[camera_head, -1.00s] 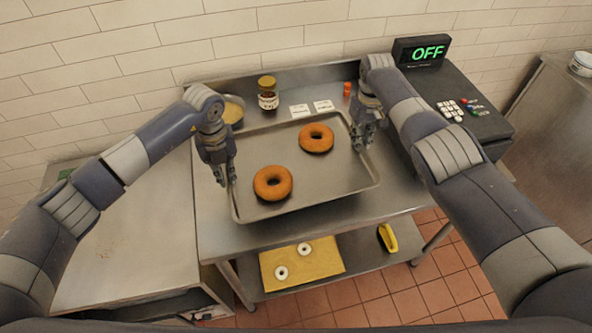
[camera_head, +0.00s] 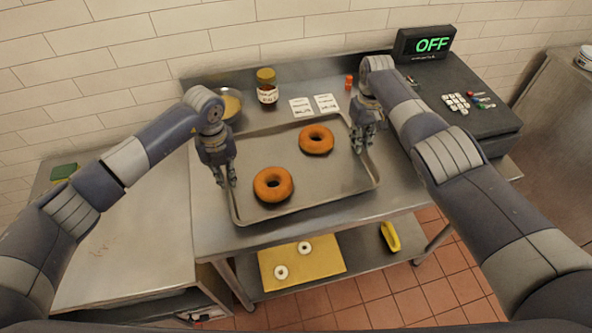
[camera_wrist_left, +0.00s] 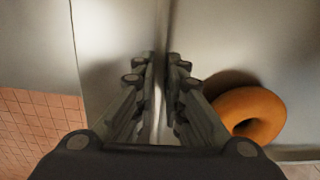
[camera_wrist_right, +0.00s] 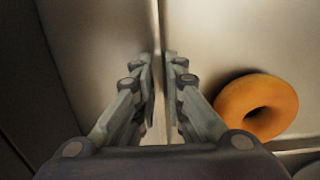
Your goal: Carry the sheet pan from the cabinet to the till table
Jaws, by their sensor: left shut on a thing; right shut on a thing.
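The sheet pan (camera_head: 300,178) is a grey metal tray at the steel till table (camera_head: 222,243), with two bagels on it, one front left (camera_head: 273,184) and one back right (camera_head: 316,139). My left gripper (camera_head: 228,182) is shut on the pan's left rim; the left wrist view shows the rim between the fingers (camera_wrist_left: 159,80). My right gripper (camera_head: 361,148) is shut on the pan's right rim, which also shows between the fingers in the right wrist view (camera_wrist_right: 162,80). The pan looks level; I cannot tell whether it touches the tabletop.
The till (camera_head: 465,95) reading OFF is at the right. A lower shelf holds a yellow board (camera_head: 330,262).

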